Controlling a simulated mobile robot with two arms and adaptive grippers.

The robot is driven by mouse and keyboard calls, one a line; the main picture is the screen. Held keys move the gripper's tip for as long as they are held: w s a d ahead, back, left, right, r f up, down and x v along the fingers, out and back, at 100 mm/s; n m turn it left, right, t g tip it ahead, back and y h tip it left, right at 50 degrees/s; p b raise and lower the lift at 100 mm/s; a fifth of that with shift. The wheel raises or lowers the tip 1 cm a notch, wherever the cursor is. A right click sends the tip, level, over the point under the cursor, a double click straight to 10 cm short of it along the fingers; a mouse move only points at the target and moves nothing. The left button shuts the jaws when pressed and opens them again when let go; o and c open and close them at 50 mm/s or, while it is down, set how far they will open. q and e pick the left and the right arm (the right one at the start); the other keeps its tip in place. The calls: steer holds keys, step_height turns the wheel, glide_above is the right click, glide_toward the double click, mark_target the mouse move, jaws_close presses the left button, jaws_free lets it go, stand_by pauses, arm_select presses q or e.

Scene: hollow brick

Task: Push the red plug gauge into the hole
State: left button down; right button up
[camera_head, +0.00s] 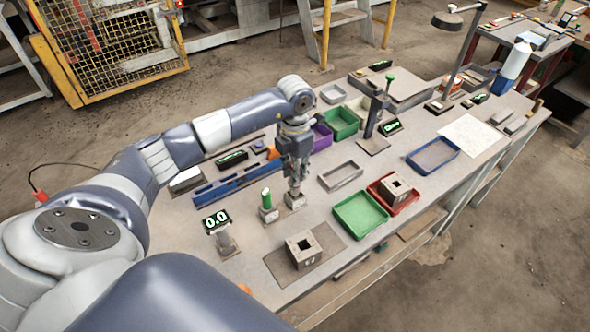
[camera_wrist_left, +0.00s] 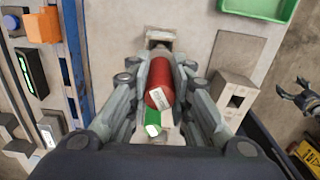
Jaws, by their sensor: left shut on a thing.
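My left gripper (camera_head: 296,180) points down over a small grey stand (camera_head: 295,201). In the left wrist view its fingers (camera_wrist_left: 160,92) are shut around the red plug gauge (camera_wrist_left: 159,75), which has a white label. The gauge is hidden in the head view; whether it still touches the stand, I cannot tell. The hollow brick (camera_head: 304,250), with a square hole in its top, sits on a mat near the front edge, apart from the gripper. It also shows in the left wrist view (camera_wrist_left: 234,97). My right gripper (camera_wrist_left: 297,98) shows small at that view's right edge, fingers apart.
A green plug gauge (camera_head: 266,199) stands in its own holder beside the gripper. A display (camera_head: 216,221) reads 0.0. An empty green tray (camera_head: 360,215) and a red tray (camera_head: 407,206) with a second brick (camera_head: 394,187) lie to the right. A blue rack (camera_head: 240,184) lies behind.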

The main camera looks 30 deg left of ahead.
stand_by(0.3)
arm_select(q)
steer(key=shift+f+b, duration=0.6)
steer(key=shift+f, duration=0.05)
stand_by(0.4)
steer(key=shift+f+b, duration=1.5)
steer(key=shift+f, duration=0.3)
steer(key=c, duration=1.4)
jaws_free()
steer(key=shift+o, duration=0.2)
steer(key=shift+r, duration=0.15)
step_height(320, 180, up, 12)
steer(key=shift+f, duration=0.1)
